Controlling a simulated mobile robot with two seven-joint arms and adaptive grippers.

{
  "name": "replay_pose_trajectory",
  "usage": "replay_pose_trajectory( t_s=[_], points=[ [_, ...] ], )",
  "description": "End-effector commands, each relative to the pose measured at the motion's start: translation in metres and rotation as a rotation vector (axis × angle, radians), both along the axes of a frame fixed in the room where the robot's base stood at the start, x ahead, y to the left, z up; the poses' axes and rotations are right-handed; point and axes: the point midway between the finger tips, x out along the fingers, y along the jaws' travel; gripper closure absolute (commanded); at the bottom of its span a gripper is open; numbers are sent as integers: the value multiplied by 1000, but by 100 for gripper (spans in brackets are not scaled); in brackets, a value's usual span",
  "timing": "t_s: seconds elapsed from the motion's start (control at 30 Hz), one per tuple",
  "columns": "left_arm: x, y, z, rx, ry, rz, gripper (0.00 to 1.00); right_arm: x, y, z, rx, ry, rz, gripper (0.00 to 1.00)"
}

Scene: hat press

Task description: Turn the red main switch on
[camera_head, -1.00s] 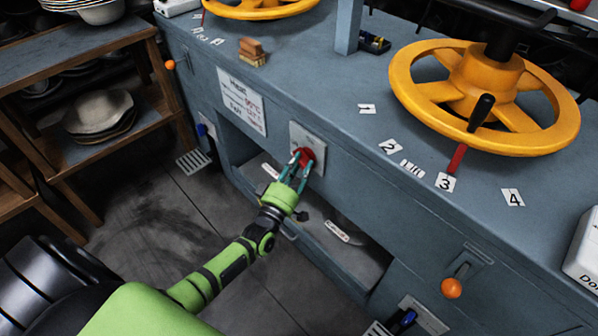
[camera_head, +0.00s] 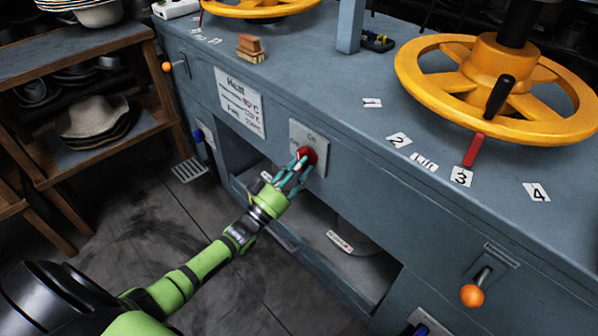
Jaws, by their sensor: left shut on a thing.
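The red main switch (camera_head: 311,153) is a round red knob on a light grey plate (camera_head: 318,137) on the front of the blue-grey machine. The plate has an "On" label above the knob. My left gripper (camera_head: 300,163), with teal fingers on a green arm, is at the knob and shut on it. The fingers cover part of the knob, so its exact turn is hard to tell. My right gripper is not in view.
A yellow handwheel (camera_head: 425,75) and numbered labels are on the machine top (camera_head: 340,80). An orange-knobbed lever (camera_head: 472,295) is at the right front. An open bay (camera_head: 375,275) lies below the switch. A shelf with hats (camera_head: 92,117) stands left.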

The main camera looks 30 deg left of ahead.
Motion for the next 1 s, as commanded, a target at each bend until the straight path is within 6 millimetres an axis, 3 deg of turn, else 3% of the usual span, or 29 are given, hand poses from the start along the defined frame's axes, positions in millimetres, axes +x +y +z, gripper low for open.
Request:
replay_pose_trajectory(
  t_s=[0.33, 0.87, 0.9, 0.93, 1.0],
  points=[
    [1, 1, -1, 125, -45, 0, 100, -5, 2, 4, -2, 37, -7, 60],
    [1, 1, 0, 147, -52, 1, 100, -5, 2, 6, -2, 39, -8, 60],
    [1, 1, 0, 147, -52, 1, 58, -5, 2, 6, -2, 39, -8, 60],
    [1, 1, 0, 147, -52, 1, 46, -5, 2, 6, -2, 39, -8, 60],
    [1, 1, 0, 146, -52, 0, 46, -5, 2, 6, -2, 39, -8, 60]
  ],
)
